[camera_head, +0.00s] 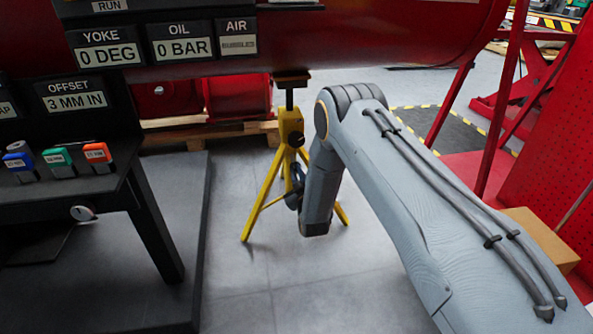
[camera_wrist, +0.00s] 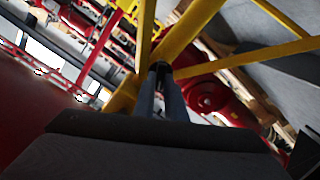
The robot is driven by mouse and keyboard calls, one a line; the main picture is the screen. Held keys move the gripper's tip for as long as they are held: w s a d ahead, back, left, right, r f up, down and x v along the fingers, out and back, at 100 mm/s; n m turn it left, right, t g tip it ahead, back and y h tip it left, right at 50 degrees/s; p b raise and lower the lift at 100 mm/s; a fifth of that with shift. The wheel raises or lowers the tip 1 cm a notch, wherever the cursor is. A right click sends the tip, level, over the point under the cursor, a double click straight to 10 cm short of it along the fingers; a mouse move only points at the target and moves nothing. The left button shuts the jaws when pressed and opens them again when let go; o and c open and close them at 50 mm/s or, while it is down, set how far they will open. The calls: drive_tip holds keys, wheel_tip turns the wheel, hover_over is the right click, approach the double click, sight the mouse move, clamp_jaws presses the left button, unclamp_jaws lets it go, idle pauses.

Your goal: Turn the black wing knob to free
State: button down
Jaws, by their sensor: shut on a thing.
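The black wing knob (camera_head: 297,140) is on the head of the yellow tripod stand (camera_head: 290,122), under the red cylinder. In the wrist view my gripper (camera_wrist: 162,82) reaches up to the yellow stand, with its two grey fingers close together. The fingers are shut on the small dark knob (camera_wrist: 160,67) at the yellow post. The fingers hide most of the knob, so I cannot tell which way its wings point. In the head view my arm comes from the right and bends down beside the stand. My fingers are hard to make out there.
The large red cylinder (camera_head: 330,40) hangs over the stand. A black bench (camera_head: 70,130) with labelled blocks stands at the left. Wooden pallets (camera_head: 225,134) lie behind. A cardboard box (camera_head: 540,238) is at the right. The grey floor around the tripod legs is clear.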

drive_tip(key=n+p, duration=0.2)
drive_tip(key=n, duration=0.4)
drive_tip(key=shift+a+f, duration=0.1)
drive_tip(key=shift+n, duration=0.4)
drive_tip(key=c, duration=1.8)
unclamp_jaws()
drive_tip(key=shift+s, duration=0.15)
drive_tip(key=p+v, duration=0.3)
drive_tip(key=v, duration=0.4)
drive_tip(key=shift+s, duration=0.3)
